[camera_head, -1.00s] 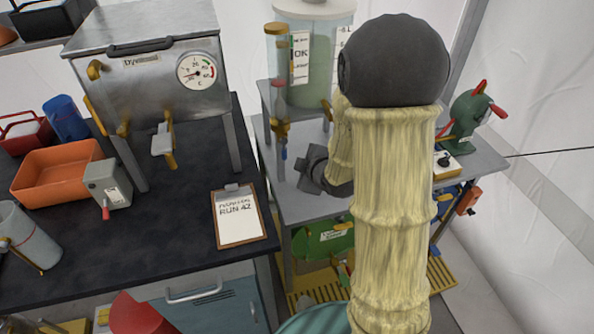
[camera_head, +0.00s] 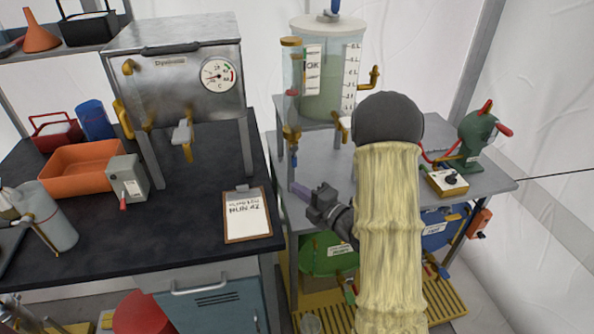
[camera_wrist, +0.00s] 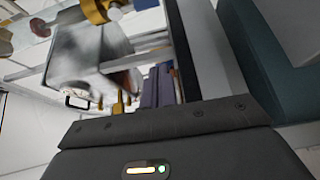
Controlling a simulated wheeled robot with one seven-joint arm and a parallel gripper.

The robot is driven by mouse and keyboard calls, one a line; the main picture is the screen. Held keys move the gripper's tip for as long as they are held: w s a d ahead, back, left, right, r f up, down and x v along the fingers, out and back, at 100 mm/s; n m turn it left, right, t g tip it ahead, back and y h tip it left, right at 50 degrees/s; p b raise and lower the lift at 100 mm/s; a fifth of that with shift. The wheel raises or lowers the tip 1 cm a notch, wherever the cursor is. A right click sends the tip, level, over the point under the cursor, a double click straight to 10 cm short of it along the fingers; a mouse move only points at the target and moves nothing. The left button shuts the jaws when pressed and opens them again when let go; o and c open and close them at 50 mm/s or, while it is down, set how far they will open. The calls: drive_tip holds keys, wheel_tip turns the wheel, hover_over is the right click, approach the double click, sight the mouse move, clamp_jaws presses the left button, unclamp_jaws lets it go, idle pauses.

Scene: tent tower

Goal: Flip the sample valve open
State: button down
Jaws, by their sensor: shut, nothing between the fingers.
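The clear tank (camera_head: 325,85) stands on a raised stand at the back of the grey table. A brass tap with a pale lever (camera_head: 344,122) sits low on its right front. A sight tube at its left ends in a brass fitting with a small blue handle (camera_head: 293,157). I cannot tell which of these is the sample valve, or its position. My gripper (camera_head: 300,190) is shut and empty, over the table's left part, below and apart from both fittings. Its purple fingers (camera_wrist: 158,88) also show in the wrist view, with blurred brass parts (camera_wrist: 97,10) beyond.
The steel oven (camera_head: 178,85) and a clipboard (camera_head: 247,214) are on the black bench at left. A green hand-cranked device (camera_head: 476,138) and a yellow box (camera_head: 447,183) stand on the table's right. My arm hides the table's middle front.

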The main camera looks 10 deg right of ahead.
sight(294, 158)
drive_tip(key=w+p, duration=0.2)
drive_tip(key=w, duration=0.7)
drive_tip(key=shift+w+h, duration=0.15)
drive_tip(key=shift+h, duration=0.15)
drive_tip(key=shift+d, duration=0.15)
